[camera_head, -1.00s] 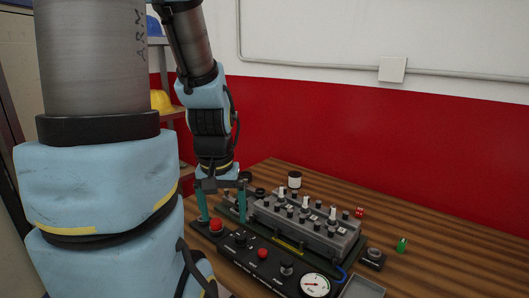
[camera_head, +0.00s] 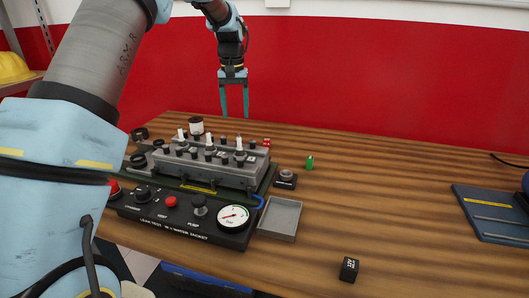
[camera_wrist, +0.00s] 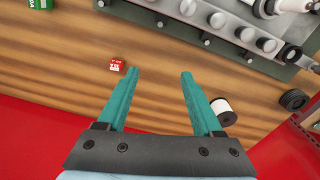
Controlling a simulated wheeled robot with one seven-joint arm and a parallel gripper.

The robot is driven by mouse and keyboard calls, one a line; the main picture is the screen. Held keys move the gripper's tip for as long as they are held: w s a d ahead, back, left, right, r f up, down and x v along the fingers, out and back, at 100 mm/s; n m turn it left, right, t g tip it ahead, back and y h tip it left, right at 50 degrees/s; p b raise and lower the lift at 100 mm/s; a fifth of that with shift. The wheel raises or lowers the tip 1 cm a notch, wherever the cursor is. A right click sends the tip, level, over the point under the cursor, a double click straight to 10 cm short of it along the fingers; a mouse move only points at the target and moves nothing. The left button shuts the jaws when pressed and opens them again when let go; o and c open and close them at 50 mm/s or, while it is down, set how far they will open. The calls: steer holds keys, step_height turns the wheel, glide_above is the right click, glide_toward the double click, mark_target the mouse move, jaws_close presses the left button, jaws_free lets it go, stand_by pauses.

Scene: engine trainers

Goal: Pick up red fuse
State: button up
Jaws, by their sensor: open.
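The red fuse (camera_head: 266,142) lies on the wooden table, just behind the right end of the grey engine trainer block. It also shows in the wrist view (camera_wrist: 117,66), lying flat on the wood with white lettering on top. My gripper (camera_head: 234,114) is raised above the back of the table, fingers pointing down, with its two teal fingers apart. In the wrist view my gripper (camera_wrist: 160,76) is empty, and the red fuse is to the left, outside the left fingertip.
The engine trainer (camera_head: 215,165) with pegs and a gauge stands in front of the red fuse. A white-and-black roll (camera_head: 196,126) stands behind it. A green fuse (camera_head: 310,162), a grey tray (camera_head: 279,218) and a black block (camera_head: 349,269) lie right.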

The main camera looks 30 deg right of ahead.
steer(key=m+b, duration=0.1)
glide_above(266, 140)
step_height(266, 140, down, 2)
steer(key=f, duration=0.1)
steer(key=shift+s+d+f, duration=0.1)
steer(key=shift+s+d, duration=0.05)
steer(key=shift+d, duration=0.05)
step_height(266, 140, down, 4)
steer(key=shift+f+p, duration=0.2)
steer(key=shift+p, duration=0.15)
steer(key=shift+a+f+p, duration=0.2)
steer(key=shift+f+p, duration=0.85)
steer(key=shift+f, duration=1.7)
jaws_close()
